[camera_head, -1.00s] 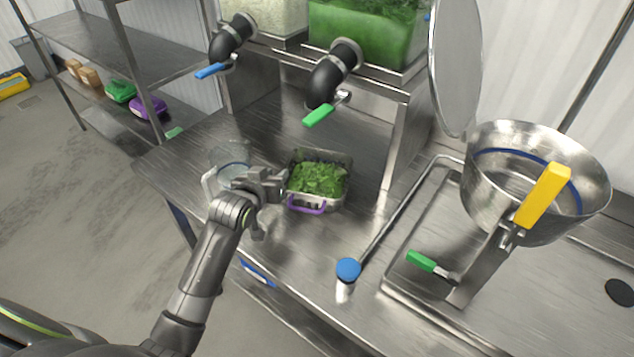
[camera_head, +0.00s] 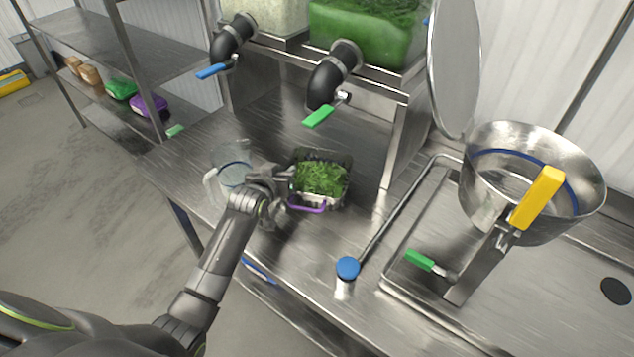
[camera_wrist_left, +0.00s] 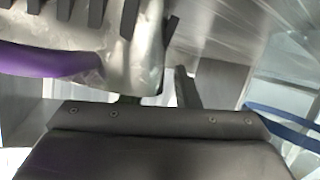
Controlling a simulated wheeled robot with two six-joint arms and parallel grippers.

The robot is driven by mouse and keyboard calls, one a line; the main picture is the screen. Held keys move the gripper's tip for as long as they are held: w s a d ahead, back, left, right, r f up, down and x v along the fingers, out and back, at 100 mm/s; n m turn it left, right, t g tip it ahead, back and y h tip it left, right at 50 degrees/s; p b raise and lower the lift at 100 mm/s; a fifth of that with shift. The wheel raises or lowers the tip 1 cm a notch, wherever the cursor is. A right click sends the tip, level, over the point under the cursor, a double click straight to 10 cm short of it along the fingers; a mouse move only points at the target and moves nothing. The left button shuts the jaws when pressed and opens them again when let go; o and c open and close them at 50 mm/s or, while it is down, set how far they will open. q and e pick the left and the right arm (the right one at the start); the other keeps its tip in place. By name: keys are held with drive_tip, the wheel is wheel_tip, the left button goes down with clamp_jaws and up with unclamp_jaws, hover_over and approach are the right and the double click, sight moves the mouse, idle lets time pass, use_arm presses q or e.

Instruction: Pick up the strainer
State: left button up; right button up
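The strainer seems to be the metal basket (camera_head: 337,200) with a purple handle (camera_head: 307,207), standing on the steel counter and filled with chopped greens. Its metal side and purple handle (camera_wrist_left: 45,62) loom close at the upper left of the left wrist view. My left gripper (camera_head: 284,178) is at the basket's left side, close to its rim. In the left wrist view its fingers (camera_wrist_left: 158,90) show a gap, with the basket's corner just beyond; whether they touch it is unclear. My right gripper is not in view.
A clear pitcher (camera_head: 232,165) stands just left of my gripper. Taps with blue (camera_head: 211,71) and green (camera_head: 318,116) handles hang above the counter. A large pan (camera_head: 480,190) with a yellow handle is at right. A blue-topped rod (camera_head: 347,268) stands in front.

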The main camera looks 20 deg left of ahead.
use_arm(q)
clamp_jaws()
idle(1.2)
drive_tip(key=shift+w+r, duration=0.1)
drive_tip(key=shift+r, duration=0.05)
